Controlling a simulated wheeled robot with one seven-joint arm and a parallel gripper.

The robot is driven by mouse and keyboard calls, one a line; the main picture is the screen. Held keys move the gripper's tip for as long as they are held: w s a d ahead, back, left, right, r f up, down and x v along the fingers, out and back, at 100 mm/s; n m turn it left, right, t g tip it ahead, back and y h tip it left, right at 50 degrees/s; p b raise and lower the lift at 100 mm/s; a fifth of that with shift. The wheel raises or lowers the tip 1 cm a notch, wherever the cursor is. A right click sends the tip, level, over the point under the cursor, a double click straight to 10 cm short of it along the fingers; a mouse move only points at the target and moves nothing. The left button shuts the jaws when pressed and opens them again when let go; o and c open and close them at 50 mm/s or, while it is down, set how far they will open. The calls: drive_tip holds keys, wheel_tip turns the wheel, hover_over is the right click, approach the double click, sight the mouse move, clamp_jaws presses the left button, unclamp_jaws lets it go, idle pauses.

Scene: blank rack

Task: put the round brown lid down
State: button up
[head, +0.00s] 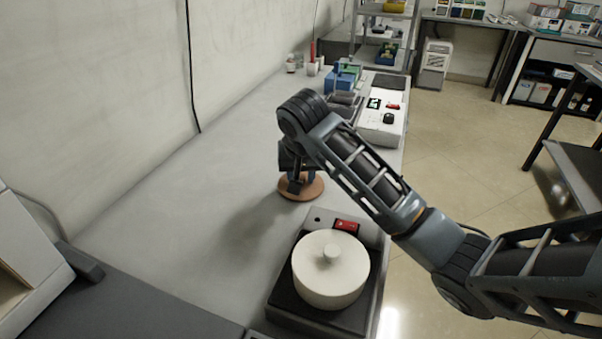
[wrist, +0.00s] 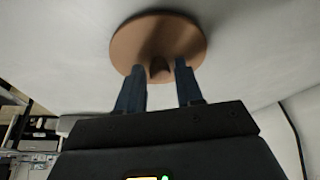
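The round brown lid (head: 308,193) appears to lie flat on the grey bench top, beyond the white pot. In the wrist view the lid (wrist: 185,38) shows as a full disc, with its small knob (wrist: 160,69) between my fingers. My gripper (head: 297,183) points down over the lid. Its two blue fingers (wrist: 160,76) stand apart, with a narrow gap showing on each side of the knob, so it looks open. Part of the lid is hidden behind my gripper in the head view.
A white lidded pot (head: 331,272) stands on a black hot plate (head: 300,308) at the near bench edge. A white device (head: 384,122) and blue items (head: 341,80) stand farther back. The bench left of the lid is clear up to the wall.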

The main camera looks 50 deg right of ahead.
drive_tip(key=shift+o, duration=1.1)
drive_tip(key=shift+r, duration=0.15)
drive_tip(key=p+v, duration=0.7)
drive_tip(key=v, duration=0.5)
